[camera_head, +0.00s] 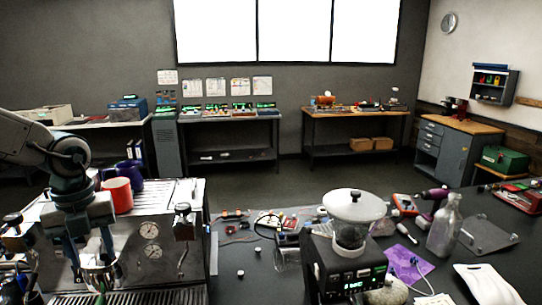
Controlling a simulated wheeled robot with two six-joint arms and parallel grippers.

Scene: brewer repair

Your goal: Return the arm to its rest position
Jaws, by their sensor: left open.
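My left arm comes in from the left edge. Its gripper (93,258) points down in front of the left part of the espresso machine (168,222), with its jaws apart. Shiny metal parts of the machine show behind and around the fingers; I cannot tell whether they touch. I see nothing held between the fingers. My right gripper is not in view.
A red mug (118,194) and a dark blue mug (131,171) stand on the machine. Workbenches line the far wall.

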